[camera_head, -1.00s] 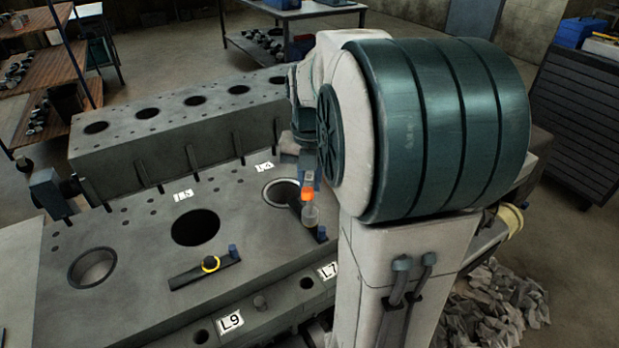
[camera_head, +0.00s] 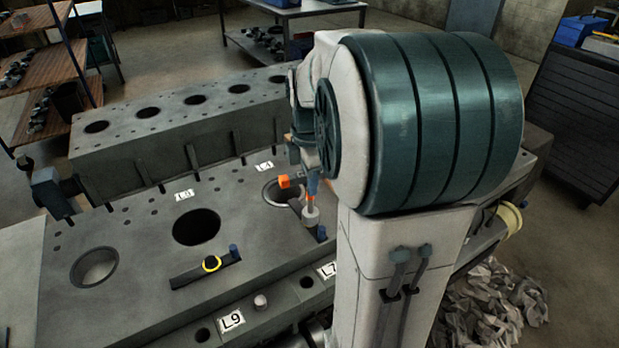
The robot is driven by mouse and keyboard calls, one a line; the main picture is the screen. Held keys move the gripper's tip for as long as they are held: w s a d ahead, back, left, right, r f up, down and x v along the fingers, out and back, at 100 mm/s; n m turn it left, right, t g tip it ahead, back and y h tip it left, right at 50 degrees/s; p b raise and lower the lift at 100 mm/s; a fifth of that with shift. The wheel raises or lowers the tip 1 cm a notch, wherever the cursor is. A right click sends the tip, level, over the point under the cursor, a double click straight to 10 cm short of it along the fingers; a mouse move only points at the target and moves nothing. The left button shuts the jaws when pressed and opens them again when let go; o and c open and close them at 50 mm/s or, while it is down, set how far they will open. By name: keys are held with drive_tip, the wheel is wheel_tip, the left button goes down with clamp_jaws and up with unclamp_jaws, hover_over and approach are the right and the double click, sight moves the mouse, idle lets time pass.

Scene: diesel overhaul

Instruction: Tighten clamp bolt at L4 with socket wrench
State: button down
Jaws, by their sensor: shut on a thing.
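The label L4 (camera_head: 264,166) lies on the grey engine block, behind a bore with a bright liner rim (camera_head: 270,199). A dark clamp bar (camera_head: 296,207) lies at the right edge of this bore, with a blue piece (camera_head: 322,233) at its front end. The grey socket of the socket wrench (camera_head: 311,215) stands over the clamp and hides its bolt. The wrench's orange part (camera_head: 285,182) shows left of the socket. My gripper (camera_head: 312,184) is shut on the wrench above the clamp; my arm hides much of it.
Another clamp bar (camera_head: 190,276) with a yellow ring lies by the open bore (camera_head: 196,227) near label L3 (camera_head: 184,195). Labels L7 (camera_head: 328,270) and L9 (camera_head: 232,320) mark the front ledge. A second block (camera_head: 180,137) stands behind. A scrap pile (camera_head: 490,305) lies at right.

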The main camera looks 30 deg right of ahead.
drive_tip(key=m, duration=0.5)
drive_tip(key=shift+m, duration=0.3)
drive_tip(key=m+p, duration=0.1)
drive_tip(key=m, duration=0.5)
drive_tip(key=shift+w, duration=0.1)
drive_tip(key=shift+n, duration=0.4)
drive_tip(key=c, duration=1.9)
unclamp_jaws()
drive_tip(key=shift+c, duration=0.2)
clamp_jaws()
drive_tip(key=shift+r, duration=0.15)
